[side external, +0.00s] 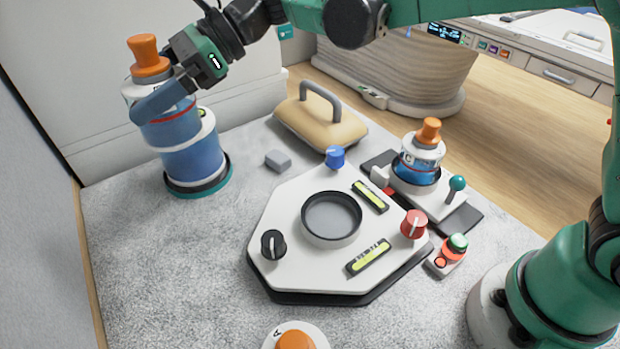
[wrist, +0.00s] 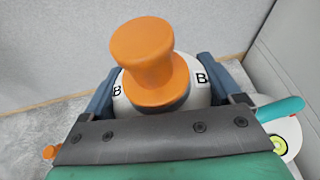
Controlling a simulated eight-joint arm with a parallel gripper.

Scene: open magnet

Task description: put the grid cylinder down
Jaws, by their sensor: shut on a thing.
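The grid cylinder, which I take to be the blue cylinder with a white top and orange knob (side external: 190,152), is upright at the far left of the side external view. My gripper (side external: 165,98) is shut around its white upper part, one blue finger on each side. In the wrist view, the orange knob (wrist: 150,60) stands between the fingers, and the white top carries letters B. The cylinder's lower end is at a round dark and teal base (side external: 205,187). I cannot tell whether it rests fully in the base or hangs slightly above it.
A white octagonal plate (side external: 290,265) with a round recess, knobs and levels fills the middle. A smaller cylinder marked C (side external: 418,160) stands on a stage at right. A tan handled block (side external: 320,130) and grey block (side external: 278,160) lie behind. An orange-topped piece (side external: 295,340) is in front.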

